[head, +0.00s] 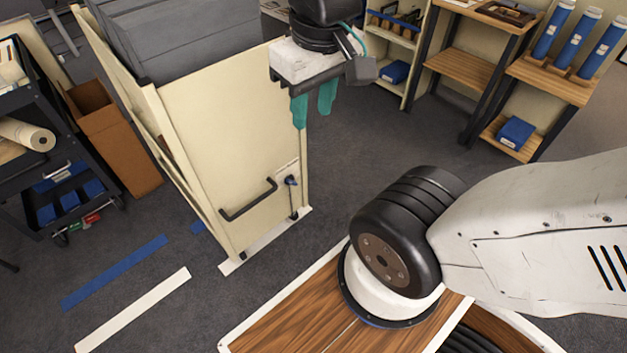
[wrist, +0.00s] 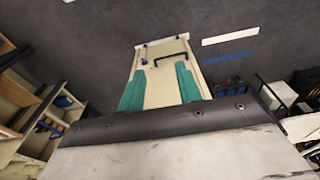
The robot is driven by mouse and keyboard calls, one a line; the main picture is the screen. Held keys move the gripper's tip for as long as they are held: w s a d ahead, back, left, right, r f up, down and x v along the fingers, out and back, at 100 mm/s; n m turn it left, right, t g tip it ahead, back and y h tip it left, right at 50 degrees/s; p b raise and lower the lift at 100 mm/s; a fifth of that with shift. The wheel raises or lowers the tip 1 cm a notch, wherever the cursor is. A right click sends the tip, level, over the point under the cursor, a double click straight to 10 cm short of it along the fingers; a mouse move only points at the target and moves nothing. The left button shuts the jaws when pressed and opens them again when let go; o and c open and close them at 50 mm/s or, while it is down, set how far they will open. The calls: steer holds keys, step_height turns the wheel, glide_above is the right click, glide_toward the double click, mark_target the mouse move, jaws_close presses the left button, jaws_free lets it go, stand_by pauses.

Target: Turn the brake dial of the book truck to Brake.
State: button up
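The book truck (head: 215,130) is a tall cream cart in the left middle of the head view. Its brake dial (head: 291,181), small and dark blue, sits low on the end panel, right of a black handle (head: 248,201). A pale label is just above the dial; its words and the dial's setting are too small to read. My gripper (head: 313,104) hangs above and beside the truck's end, its teal fingers apart and empty. In the wrist view the dial (wrist: 144,61) shows small beyond the spread fingers (wrist: 160,88), apart from them.
Grey archival boxes (head: 190,40) fill the truck's top. White tape (head: 133,309) and blue tape (head: 115,272) mark the floor at left. A dark cart (head: 50,195) and brown carton (head: 110,145) stand left. Shelves (head: 470,72) stand at the back right. Grey floor right of the truck is clear.

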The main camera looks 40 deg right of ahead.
steer(key=w+d+f, duration=0.2)
steer(key=w+f, duration=0.2)
steer(key=w, duration=0.4)
steer(key=w+d+f, duration=0.3)
steer(key=w+f, duration=0.2)
steer(key=w, duration=0.3)
steer(key=n+t+h, duration=0.1)
steer(key=n+t, duration=0.2)
steer(key=t, duration=0.3)
glide_above(293, 184)
steer(key=s, duration=0.1)
step_height(293, 184, down, 43)
steer(key=s+a+f+n+t+h, duration=0.2)
steer(key=s+f+t, duration=0.45)
steer(key=f, duration=0.55)
steer(key=x, duration=0.7)
steer(key=shift+s+d+f, duration=0.2)
steer(key=shift+d, duration=0.05)
jaws_close()
